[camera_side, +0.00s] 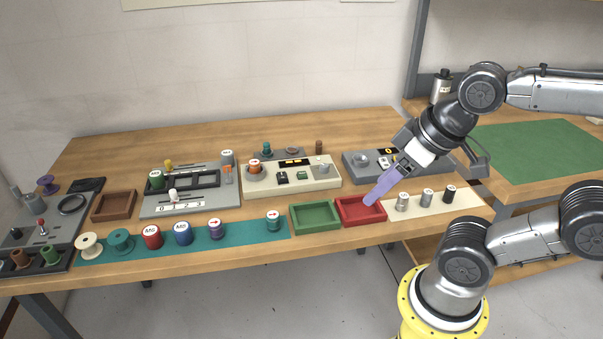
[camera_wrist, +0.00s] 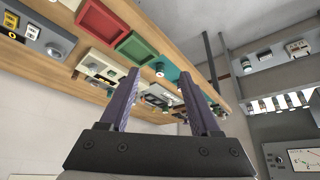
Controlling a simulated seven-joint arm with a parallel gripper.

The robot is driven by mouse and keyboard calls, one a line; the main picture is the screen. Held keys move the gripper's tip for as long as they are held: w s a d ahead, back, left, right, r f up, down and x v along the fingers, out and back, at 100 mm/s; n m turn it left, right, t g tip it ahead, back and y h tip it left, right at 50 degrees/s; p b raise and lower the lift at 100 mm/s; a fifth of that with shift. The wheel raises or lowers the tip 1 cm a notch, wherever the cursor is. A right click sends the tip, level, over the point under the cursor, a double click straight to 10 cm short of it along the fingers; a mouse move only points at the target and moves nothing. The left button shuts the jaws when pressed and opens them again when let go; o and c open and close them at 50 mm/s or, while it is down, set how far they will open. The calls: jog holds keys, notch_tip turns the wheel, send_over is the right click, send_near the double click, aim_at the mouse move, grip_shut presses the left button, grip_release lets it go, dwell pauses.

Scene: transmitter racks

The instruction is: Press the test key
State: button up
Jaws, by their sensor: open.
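My gripper (camera_side: 371,202) has purple fingers and points down and left over the red tray; whether the tips are inside or above it I cannot tell. In the wrist view my gripper (camera_wrist: 160,73) shows its two fingers wide apart with nothing between them. A grey unit (camera_side: 353,163) behind the red tray has a small yellow readout and pale keys, and my gripper partly hides it. It shows at the upper left of the wrist view (camera_wrist: 58,40). A beige unit (camera_side: 332,182) to its left has a dark key, a green key and a dial. No label clearly marks the test key.
A red tray (camera_side: 346,221) and a green tray (camera_side: 334,225) stand at the table's front edge. Several spools stand on a teal mat (camera_side: 253,233) and several small cylinders on a cream mat (camera_side: 441,211). A grey slotted unit (camera_side: 205,206) is farther left.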

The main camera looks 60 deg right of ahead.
grip_shut()
dwell(1.5)
